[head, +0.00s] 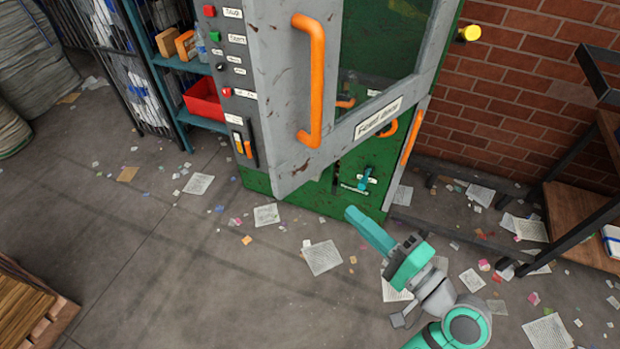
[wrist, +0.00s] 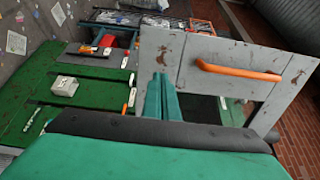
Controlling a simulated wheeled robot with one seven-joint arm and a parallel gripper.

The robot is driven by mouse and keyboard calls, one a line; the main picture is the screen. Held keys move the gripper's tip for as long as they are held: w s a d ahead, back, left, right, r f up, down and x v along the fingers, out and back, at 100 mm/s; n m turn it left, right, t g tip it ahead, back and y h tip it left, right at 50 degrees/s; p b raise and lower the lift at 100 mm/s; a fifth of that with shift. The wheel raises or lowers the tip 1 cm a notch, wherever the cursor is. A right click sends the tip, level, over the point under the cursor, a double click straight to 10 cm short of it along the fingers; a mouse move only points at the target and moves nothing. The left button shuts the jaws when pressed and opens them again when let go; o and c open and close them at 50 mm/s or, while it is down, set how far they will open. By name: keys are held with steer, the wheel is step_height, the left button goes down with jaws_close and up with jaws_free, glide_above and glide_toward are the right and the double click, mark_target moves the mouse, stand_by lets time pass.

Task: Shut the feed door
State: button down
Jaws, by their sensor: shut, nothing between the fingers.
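The feed door (head: 290,150) is a scuffed grey panel with a window, a label and a long orange handle (head: 316,85). It stands open, angled out from the green machine (head: 310,195). The wrist view also shows the door (wrist: 210,80) with its handle (wrist: 238,72). My gripper (head: 352,213) has teal fingers pressed together and empty. In the head view it is in front of the machine's base, below the door and clear of the handle. In the wrist view its fingertips (wrist: 161,76) overlap the door panel; I cannot tell whether they touch it.
A grey control panel (head: 226,85) with buttons is left of the door. A shelf with a red bin (head: 204,98) stands further left. A wooden pallet (head: 30,305) is at the lower left, a dark-framed table (head: 570,215) at the right. The floor between has only scattered paper.

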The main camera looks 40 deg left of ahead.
steer(key=g, duration=0.1)
glide_toward(298, 170)
steer(key=shift+n, duration=0.4)
steer(key=a, duration=0.4)
steer(key=w+a, duration=0.1)
steer(key=a, duration=0.1)
